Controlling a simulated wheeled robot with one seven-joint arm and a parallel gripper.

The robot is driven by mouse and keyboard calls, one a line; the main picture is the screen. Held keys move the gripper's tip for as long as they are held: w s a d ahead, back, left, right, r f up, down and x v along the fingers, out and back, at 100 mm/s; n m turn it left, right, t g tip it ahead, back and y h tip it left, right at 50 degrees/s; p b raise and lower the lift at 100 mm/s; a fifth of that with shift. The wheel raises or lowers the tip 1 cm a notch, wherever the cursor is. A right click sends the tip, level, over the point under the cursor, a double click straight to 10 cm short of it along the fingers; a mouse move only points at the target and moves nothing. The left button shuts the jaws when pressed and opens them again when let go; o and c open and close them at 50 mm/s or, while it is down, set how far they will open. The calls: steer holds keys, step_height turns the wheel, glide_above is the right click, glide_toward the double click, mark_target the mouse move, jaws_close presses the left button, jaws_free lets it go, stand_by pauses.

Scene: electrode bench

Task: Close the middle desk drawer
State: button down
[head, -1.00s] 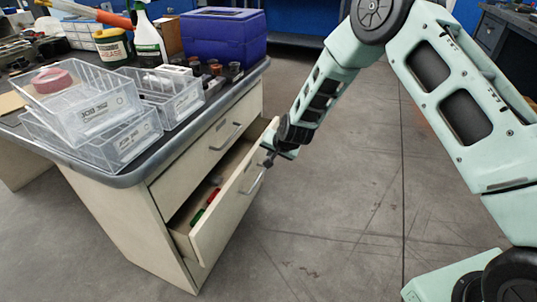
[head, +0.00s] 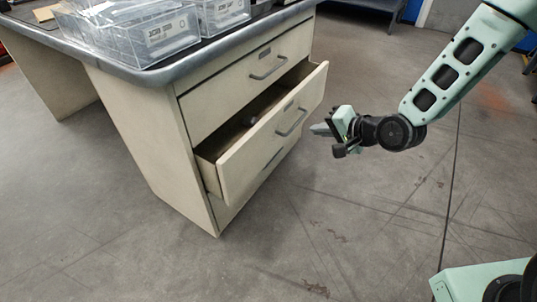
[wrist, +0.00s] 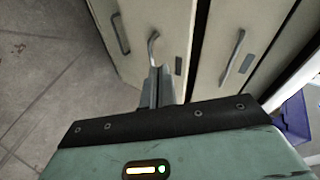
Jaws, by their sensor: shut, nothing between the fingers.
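The middle desk drawer (head: 262,142) is partly pulled out, its front standing clear of the cabinet and its inside showing as a dark gap. Its bar handle (head: 291,122) faces right in the head view, and the handle also shows in the wrist view (wrist: 152,48). My gripper (head: 318,130) is shut and empty, just right of the drawer front, with its fingertips pointing toward it. In the wrist view the shut fingers (wrist: 157,88) reach toward the drawer front near the handle. I cannot tell whether they touch.
The top drawer (head: 245,82) is shut above, and the bottom drawer (head: 257,184) lies shut below. Clear plastic bins (head: 150,35) stand on the desk top (head: 262,27). The floor right of the desk is clear.

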steer(key=s+a+y+b, duration=0.3)
steer(key=s+y+b, duration=0.1)
steer(key=s, duration=0.3)
steer(key=b, duration=0.6)
glide_toward(256, 134)
steer(key=shift+m, duration=0.3)
steer(key=x, duration=0.3)
steer(key=f+x, duration=0.1)
steer(key=x, duration=0.1)
steer(key=shift+w+a, duration=0.15)
steer(key=shift+w+a+r, duration=0.1)
steer(key=shift+w+a, duration=0.2)
steer(key=shift+a, duration=0.1)
steer(key=shift+w+a+r, duration=0.1)
steer(key=shift+w+a, duration=0.1)
steer(key=shift+a, duration=0.05)
steer(key=w+a+p, duration=0.2)
steer(key=w+a, duration=0.3)
steer(key=a, duration=0.2)
steer(key=shift+w+a, duration=0.1)
steer(key=shift+a, duration=0.05)
steer(key=shift+p, duration=0.3)
